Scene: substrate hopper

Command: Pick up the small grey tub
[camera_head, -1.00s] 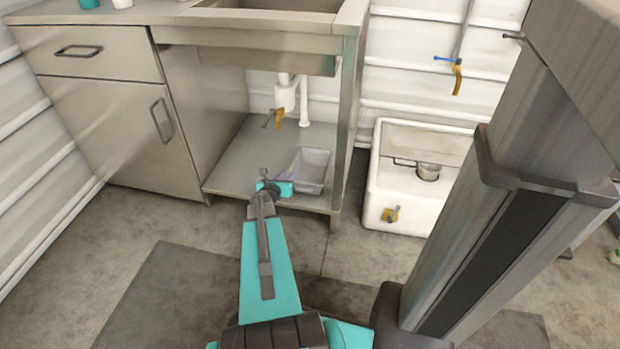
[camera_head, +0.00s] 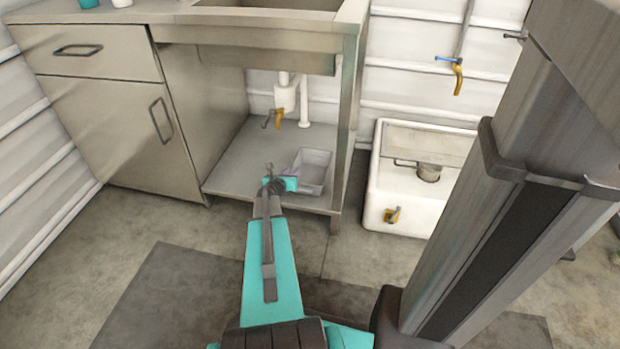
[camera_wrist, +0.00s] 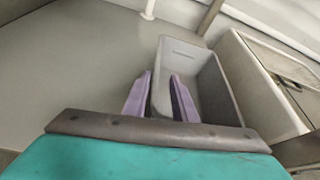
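The small grey tub (camera_head: 314,184) stands on the lower shelf of the open sink unit, near its right front. It is an open-topped, rectangular container, and its inside looks empty in the wrist view (camera_wrist: 212,92). My gripper (camera_head: 272,169) is at the tub's left side in the head view. In the wrist view my gripper (camera_wrist: 160,76) shows two purple fingers spread apart. The tub's near-left wall lies between them in the picture, with the right finger over the tub's inside. Nothing is held, and I cannot tell whether either finger touches the wall.
The steel shelf (camera_head: 240,160) is clear left of the tub. The unit's right post (camera_head: 344,150) stands close by the tub. A drain pipe with a yellow-handled valve (camera_head: 278,119) hangs behind. A white basin (camera_head: 385,195) is on the floor to the right.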

